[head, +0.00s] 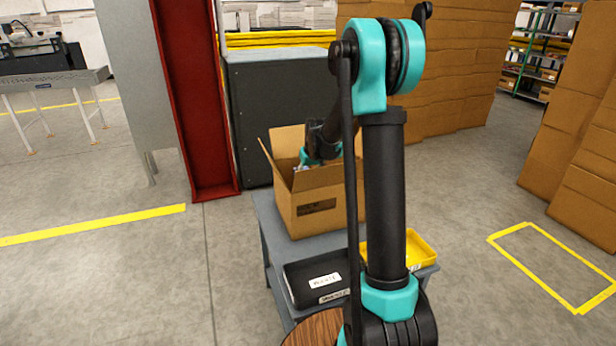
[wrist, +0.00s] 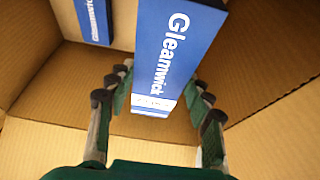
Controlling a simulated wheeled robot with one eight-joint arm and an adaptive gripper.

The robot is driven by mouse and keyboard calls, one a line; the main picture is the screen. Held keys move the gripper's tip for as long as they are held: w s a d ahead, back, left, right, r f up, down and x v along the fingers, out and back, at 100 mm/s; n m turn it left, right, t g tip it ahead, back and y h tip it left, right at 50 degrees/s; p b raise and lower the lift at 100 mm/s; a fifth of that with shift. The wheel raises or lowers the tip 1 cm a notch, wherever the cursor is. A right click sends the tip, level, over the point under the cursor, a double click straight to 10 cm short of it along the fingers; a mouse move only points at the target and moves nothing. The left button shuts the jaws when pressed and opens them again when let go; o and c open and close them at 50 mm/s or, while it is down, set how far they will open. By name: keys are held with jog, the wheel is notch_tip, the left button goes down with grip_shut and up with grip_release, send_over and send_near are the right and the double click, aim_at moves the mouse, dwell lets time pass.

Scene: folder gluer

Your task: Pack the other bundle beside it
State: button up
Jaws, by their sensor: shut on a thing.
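My gripper (wrist: 155,108) is inside an open cardboard box (head: 307,208). Its two fingers are shut on a blue and white bundle (wrist: 172,50) printed "Gleamwick", one finger at each side. Another blue bundle (wrist: 93,18) of the same look lies in the box at the upper left of the wrist view, with a gap of bare cardboard between the two. In the head view the box wall hides my fingertips and most of the bundles. I cannot tell whether the held bundle touches the box floor.
The box stands on a grey cart (head: 268,222) with its flaps open. A black tray (head: 313,281) with white labels and a yellow tray (head: 420,250) sit in front of it. A dark grey cabinet (head: 275,100) and a red post (head: 200,100) stand behind.

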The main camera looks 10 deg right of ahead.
jog(key=o, duration=1.5)
jog(key=shift+c, duration=0.2)
jog(key=shift+r, duration=0.15)
jog(key=v, duration=1.1)
jog(key=shift+r, duration=0.4)
